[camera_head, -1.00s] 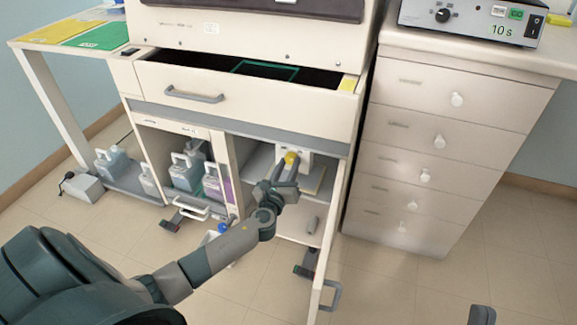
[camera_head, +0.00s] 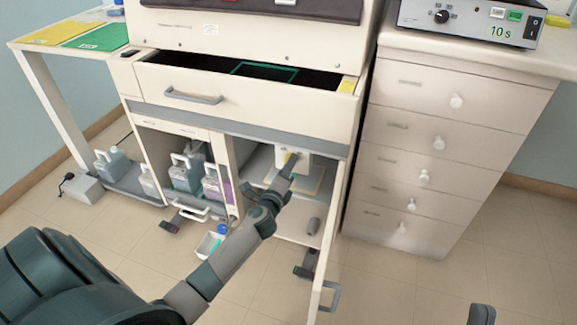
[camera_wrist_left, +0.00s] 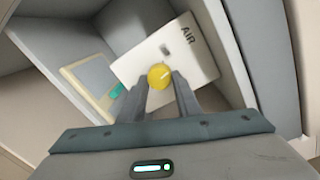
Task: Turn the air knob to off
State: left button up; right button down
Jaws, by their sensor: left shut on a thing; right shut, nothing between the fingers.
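The yellow air knob (camera_wrist_left: 159,76) sits on a white panel (camera_wrist_left: 195,62) lettered AIR, inside the open lower right compartment. A pale mark shows on the knob's face. In the head view the knob (camera_head: 289,158) is mostly hidden by my fingers. My left gripper (camera_wrist_left: 161,84) has its two fingers on either side of the knob and is shut on it; it also reaches into the compartment in the head view (camera_head: 291,165). My right gripper (camera_head: 481,314) shows only as a dark tip at the bottom right edge, shut and away from the panel.
The open cabinet door (camera_head: 330,240) stands to the right of my left arm. Jugs (camera_head: 186,171) stand in the left compartment. A drawer (camera_head: 215,93) is open above. A drawer unit (camera_head: 440,130) stands to the right. A cream-edged tray (camera_wrist_left: 78,72) lies beside the panel.

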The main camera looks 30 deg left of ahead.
pick_arm(q)
jog(key=n+p, duration=0.1)
jog(key=n, duration=0.4)
jog(key=shift+r, duration=0.1)
jog(key=shift+n+p, duration=0.35)
jog(key=shift+n, duration=0.65)
pick_arm(e)
notch_tip(320, 180, down, 6)
jog(key=a+g, duration=0.2)
jog(key=g, duration=0.2)
jog(key=shift+w+r, duration=0.2)
jog(key=shift+w, duration=0.15)
pick_arm(q)
jog(key=o, duration=1.1)
jog(key=shift+a+h, duration=0.1)
jog(key=shift+h, duration=0.2)
jog(key=shift+c, duration=0.2)
jog(key=shift+s, duration=0.15)
